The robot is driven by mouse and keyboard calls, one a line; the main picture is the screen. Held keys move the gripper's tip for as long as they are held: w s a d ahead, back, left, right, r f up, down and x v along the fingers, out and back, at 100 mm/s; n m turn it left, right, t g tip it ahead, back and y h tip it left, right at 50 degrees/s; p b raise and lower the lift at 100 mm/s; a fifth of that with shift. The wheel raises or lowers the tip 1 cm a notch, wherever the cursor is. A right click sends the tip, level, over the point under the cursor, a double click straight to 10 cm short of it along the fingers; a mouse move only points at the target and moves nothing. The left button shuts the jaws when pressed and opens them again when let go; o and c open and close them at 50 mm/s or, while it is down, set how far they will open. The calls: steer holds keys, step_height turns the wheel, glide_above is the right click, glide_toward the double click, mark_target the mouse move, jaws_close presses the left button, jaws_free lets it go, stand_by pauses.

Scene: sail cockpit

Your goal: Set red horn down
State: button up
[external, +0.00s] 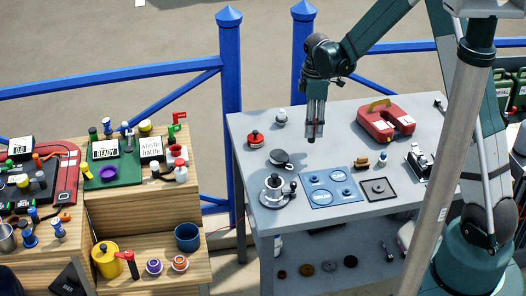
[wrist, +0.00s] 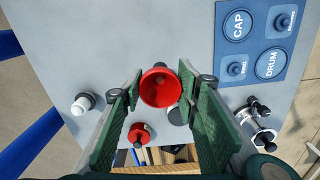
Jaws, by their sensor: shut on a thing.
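The red horn (wrist: 160,90) sits between the green pads of my gripper (wrist: 160,95) in the wrist view, its round open mouth facing the camera. My gripper is shut on it. In the external view my gripper (external: 315,130) points down above the grey table (external: 240,135). The horn is hard to make out there among the fingers. How high its lower end is above the tabletop is hard to tell.
A red-and-black knobbed item (external: 256,138), a white-and-black item (external: 281,117) and a dark cap (external: 281,158) stand near. A blue CAP/DRUM mat (external: 330,187) and a red case (external: 385,121) lie farther right. Bare tabletop lies around the gripper.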

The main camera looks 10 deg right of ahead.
steer(key=shift+f, duration=0.2)
steer(key=shift+f, duration=1.75)
steer(key=shift+f, duration=0.2)
steer(key=o, duration=0.9)
steer(key=shift+r, duration=0.1)
steer(key=shift+o, duration=0.2)
steer(key=shift+r, duration=6.15)
steer(key=shift+r, duration=0.1)
